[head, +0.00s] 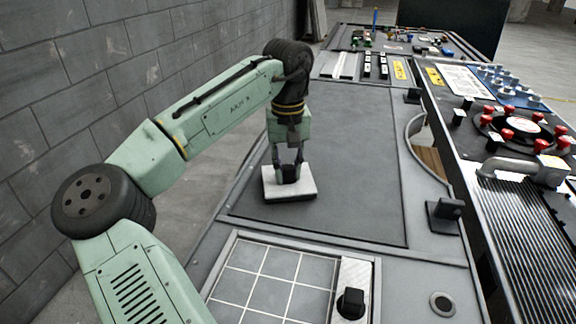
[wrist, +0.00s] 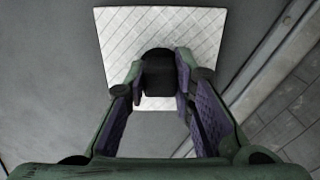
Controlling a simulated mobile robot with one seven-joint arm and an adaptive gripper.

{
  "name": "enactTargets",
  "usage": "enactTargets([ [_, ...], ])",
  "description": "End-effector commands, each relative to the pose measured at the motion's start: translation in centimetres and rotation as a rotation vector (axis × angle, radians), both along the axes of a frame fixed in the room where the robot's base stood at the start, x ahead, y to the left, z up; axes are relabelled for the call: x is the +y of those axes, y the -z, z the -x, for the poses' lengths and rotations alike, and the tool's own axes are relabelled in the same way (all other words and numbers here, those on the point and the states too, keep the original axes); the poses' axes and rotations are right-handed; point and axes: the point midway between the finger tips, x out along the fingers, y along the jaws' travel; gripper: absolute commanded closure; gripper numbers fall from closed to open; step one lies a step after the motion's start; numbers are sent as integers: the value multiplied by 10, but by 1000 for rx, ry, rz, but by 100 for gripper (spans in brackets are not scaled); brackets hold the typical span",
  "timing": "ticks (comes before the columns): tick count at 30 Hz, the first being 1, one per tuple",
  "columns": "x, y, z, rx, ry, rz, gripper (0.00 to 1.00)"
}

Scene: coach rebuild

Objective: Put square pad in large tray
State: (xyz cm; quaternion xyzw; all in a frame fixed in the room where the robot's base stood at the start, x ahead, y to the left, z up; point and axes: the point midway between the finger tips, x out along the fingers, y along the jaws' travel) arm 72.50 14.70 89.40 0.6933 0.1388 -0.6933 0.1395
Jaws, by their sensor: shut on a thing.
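The square pad (head: 305,192) is white, with a black knob on top. In the wrist view the pad (wrist: 205,35) shows a quilted surface. My gripper (head: 287,168) points down and is shut on the knob; in the wrist view its fingers (wrist: 160,78) stand on either side of it. The pad is level over the left part of a wide dark grey panel (head: 350,130). I cannot tell whether it touches. A square tray with a light-lined grid (head: 268,292) lies nearer the camera, cut by the bottom edge. I cannot tell for sure which is the large tray.
A white strip with a black knob (head: 350,275) lies along the grid tray's right side. A black latch block (head: 444,210) and curved handle stand right of the panel. A console with red knobs (head: 520,125) is farther right. A block wall (head: 120,80) is left.

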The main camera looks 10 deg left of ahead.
Motion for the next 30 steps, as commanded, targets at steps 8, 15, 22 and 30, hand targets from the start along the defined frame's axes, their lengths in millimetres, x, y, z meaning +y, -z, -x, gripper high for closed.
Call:
enactTargets([
  [8,0,3,0,-1,-1,1,100],
  [15,0,6,0,-1,-1,0,71],
  [22,0,5,0,-1,-1,0,57],
  [30,0,5,0,-1,-1,0,57],
])
